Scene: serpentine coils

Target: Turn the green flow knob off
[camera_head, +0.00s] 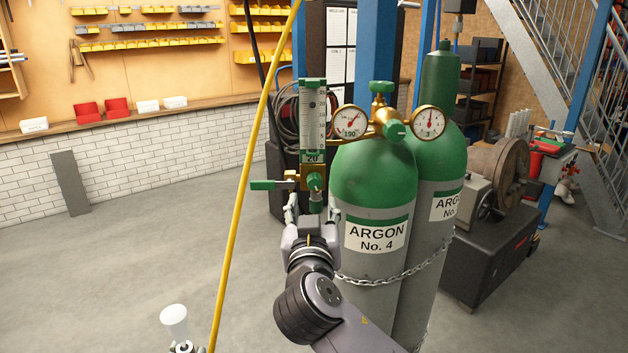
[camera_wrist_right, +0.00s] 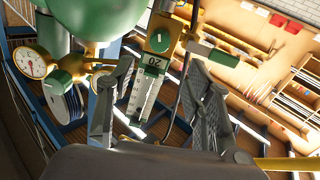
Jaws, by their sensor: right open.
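The flowmeter (camera_head: 312,112) is a clear upright tube with a scale and a "20" label, left of the argon cylinder. Below it, a brass block carries a round green knob (camera_head: 314,181), and a green lever handle (camera_head: 265,185) sticks out to the left. In the right wrist view the green knob (camera_wrist_right: 158,40) faces the camera with a white line on it, and the green handle (camera_wrist_right: 222,55) lies right of it. My right gripper (camera_head: 312,212) is open just below and in front of the knob, its fingers apart on either side and seemingly not touching it.
Two green-topped argon cylinders (camera_head: 371,183) stand chained to the right, with a regulator (camera_head: 386,126) and two round gauges on top. A yellow hose (camera_head: 246,160) hangs just left of the flowmeter. The floor (camera_head: 130,240) to the left is mostly clear.

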